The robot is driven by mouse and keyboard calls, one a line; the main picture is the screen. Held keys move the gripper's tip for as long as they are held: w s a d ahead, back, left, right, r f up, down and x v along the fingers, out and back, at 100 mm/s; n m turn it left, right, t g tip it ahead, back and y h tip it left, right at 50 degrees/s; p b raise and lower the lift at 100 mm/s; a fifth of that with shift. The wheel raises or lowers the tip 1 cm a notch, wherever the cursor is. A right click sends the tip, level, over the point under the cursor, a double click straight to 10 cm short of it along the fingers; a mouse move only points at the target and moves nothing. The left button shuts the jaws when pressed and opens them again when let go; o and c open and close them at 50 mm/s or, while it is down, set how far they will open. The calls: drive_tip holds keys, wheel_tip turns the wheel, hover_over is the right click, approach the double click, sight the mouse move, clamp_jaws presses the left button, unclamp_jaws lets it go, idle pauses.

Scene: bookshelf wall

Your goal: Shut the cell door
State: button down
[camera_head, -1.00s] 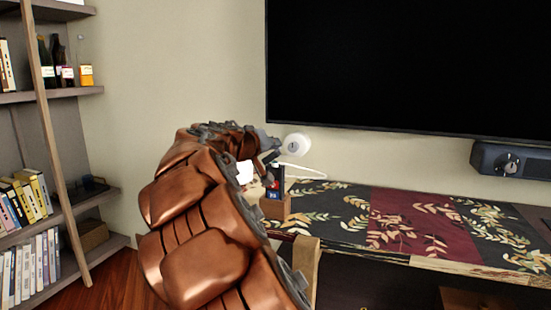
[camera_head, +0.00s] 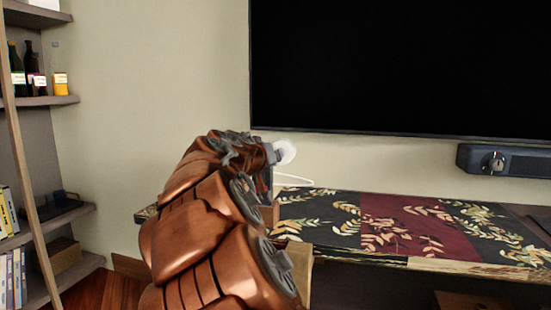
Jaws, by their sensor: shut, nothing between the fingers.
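No door marked as a cell door can be made out for sure. A low cabinet (camera_head: 330,225) with a leaf-patterned top stands under the screen. A tan upright panel (camera_head: 298,268) shows at its left front, partly behind my arm; I cannot tell whether it is a door or a fixed side. To its right the cabinet front is dark, with little detail. My gripper (camera_head: 268,156) is at the far end of my copper-coloured arm, over the left end of the cabinet top. It is shut and empty, and mostly hidden by the arm.
A bookshelf (camera_head: 64,222) with bottles and books stands at the left. A black screen (camera_head: 400,70) hangs on the wall, with a dark speaker bar (camera_head: 505,160) below it. A round white object (camera_head: 286,151) is close beside my gripper. Wooden floor (camera_head: 105,290) shows at lower left.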

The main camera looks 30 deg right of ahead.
drive_tip(key=shift+f, duration=0.1)
idle(0.4)
drive_tip(key=s+a+r+p, duration=0.5)
drive_tip(key=s+a+r, duration=0.1)
drive_tip(key=a, duration=0.1)
drive_tip(key=shift+s+a+r, duration=0.15)
drive_tip(key=shift+a+r, duration=0.05)
drive_tip(key=shift+r, duration=0.1)
idle(0.5)
